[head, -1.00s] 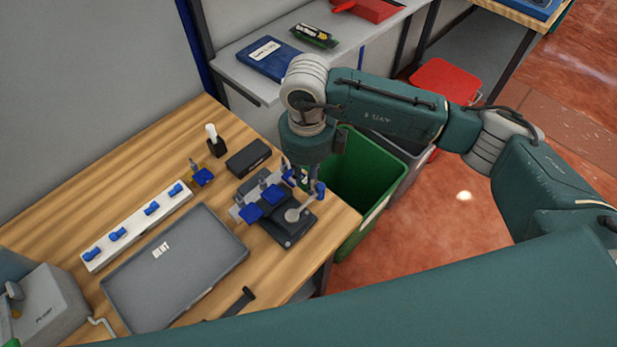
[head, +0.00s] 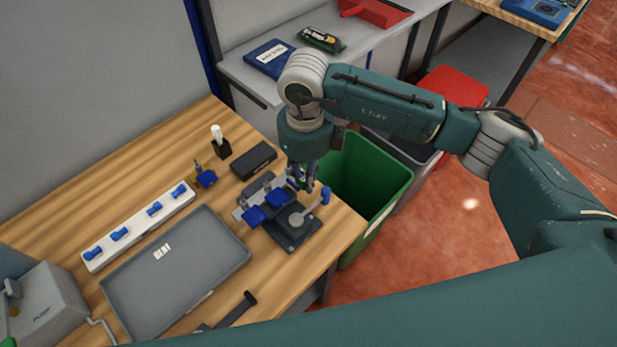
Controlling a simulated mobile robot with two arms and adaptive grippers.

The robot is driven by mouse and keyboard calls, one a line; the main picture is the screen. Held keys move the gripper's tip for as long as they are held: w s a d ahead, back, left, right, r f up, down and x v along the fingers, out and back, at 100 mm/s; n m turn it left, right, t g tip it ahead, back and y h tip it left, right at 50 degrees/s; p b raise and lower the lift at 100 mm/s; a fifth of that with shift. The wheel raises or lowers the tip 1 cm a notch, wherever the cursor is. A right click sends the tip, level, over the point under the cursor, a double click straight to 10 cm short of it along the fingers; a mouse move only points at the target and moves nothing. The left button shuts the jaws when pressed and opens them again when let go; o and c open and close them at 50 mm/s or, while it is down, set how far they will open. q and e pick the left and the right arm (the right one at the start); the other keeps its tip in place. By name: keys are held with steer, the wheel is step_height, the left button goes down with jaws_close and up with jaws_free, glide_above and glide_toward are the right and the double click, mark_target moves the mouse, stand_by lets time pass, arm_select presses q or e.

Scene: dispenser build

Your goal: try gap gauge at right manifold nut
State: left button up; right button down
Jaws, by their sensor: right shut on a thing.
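A dark build fixture (head: 290,232) stands near the right corner of the wooden bench. It carries a grey metal manifold with blue parts (head: 254,216) and a clamp lever with a blue grip (head: 326,195). My right gripper (head: 301,183) points down over the back right end of the manifold. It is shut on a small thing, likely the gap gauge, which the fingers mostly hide. I cannot tell whether it touches the right nut, which is hidden too. My left gripper is not in view.
A grey tray (head: 205,278), a white strip with several blue fittings (head: 138,228), a black block (head: 253,160) and a grey pump box (head: 48,310) share the bench. A black tool (head: 237,309) lies near the front edge. A green bin (head: 375,185) stands off the right edge.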

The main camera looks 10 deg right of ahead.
steer(key=shift+w+a+b, duration=0.5)
steer(key=shift+w+b, duration=0.05)
steer(key=shift+w, duration=0.2)
stand_by(0.3)
steer(key=shift+s+d, duration=0.6)
steer(key=shift+s, duration=0.3)
steer(key=shift+s+d, duration=0.6)
steer(key=shift+s, duration=0.3)
steer(key=shift+r, duration=0.15)
